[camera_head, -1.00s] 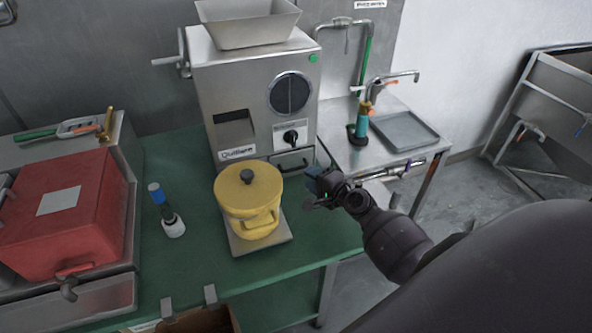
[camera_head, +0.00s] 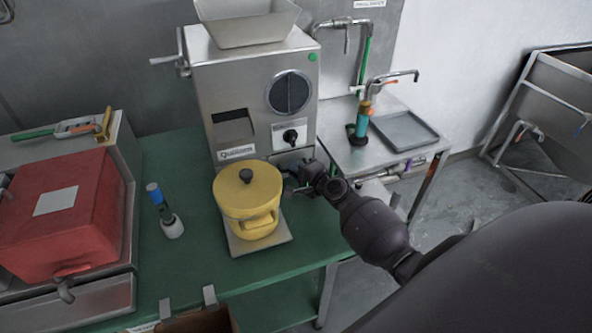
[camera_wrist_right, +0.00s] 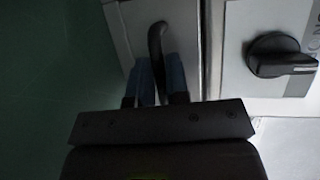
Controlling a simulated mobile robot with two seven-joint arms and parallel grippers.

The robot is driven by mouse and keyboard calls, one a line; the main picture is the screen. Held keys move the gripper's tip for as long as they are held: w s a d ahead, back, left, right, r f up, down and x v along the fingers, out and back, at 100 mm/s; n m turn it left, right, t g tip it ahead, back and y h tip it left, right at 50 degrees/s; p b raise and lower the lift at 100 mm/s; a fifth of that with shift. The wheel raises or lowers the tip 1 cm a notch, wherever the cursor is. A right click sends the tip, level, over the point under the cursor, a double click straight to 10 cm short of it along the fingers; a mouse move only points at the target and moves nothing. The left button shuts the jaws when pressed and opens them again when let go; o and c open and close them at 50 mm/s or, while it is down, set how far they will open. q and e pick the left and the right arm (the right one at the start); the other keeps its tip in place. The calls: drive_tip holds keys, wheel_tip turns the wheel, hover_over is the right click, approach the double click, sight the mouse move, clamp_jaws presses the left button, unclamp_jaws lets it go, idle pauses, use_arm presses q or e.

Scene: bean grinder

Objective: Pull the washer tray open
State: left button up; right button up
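The washer tray (camera_head: 292,157) is a grey metal drawer front low on the grinder, partly hidden behind my right gripper in the head view. In the right wrist view its pale front (camera_wrist_right: 128,25) carries a dark curved handle (camera_wrist_right: 156,42). My right gripper (camera_head: 297,184) is at the tray, just right of the yellow pot. In the right wrist view the blue fingertips (camera_wrist_right: 161,75) lie on either side of the handle. The gap is narrow, and I cannot tell whether they grip it. My left gripper is not in view.
The yellow lidded pot (camera_head: 249,200) stands on a grey plate close left of my right gripper. The grinder (camera_head: 252,85) rises behind. A dark knob (camera_wrist_right: 280,55) sits right of the tray. A metal sink table (camera_head: 345,155) is to the right.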

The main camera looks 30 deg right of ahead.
clamp_jaws()
drive_tip(key=shift+s, duration=0.1)
drive_tip(key=shift+s+a, duration=0.1)
drive_tip(key=shift+s, duration=0.15)
drive_tip(key=s+a, duration=0.1)
drive_tip(key=s, duration=0.3)
drive_tip(key=s+a, duration=0.1)
drive_tip(key=s, duration=0.4)
drive_tip(key=s+a+p, duration=0.1)
drive_tip(key=s, duration=0.4)
drive_tip(key=shift+s+a, duration=0.2)
drive_tip(key=shift+o, duration=2.4)
unclamp_jaws()
drive_tip(key=shift+s, duration=0.1)
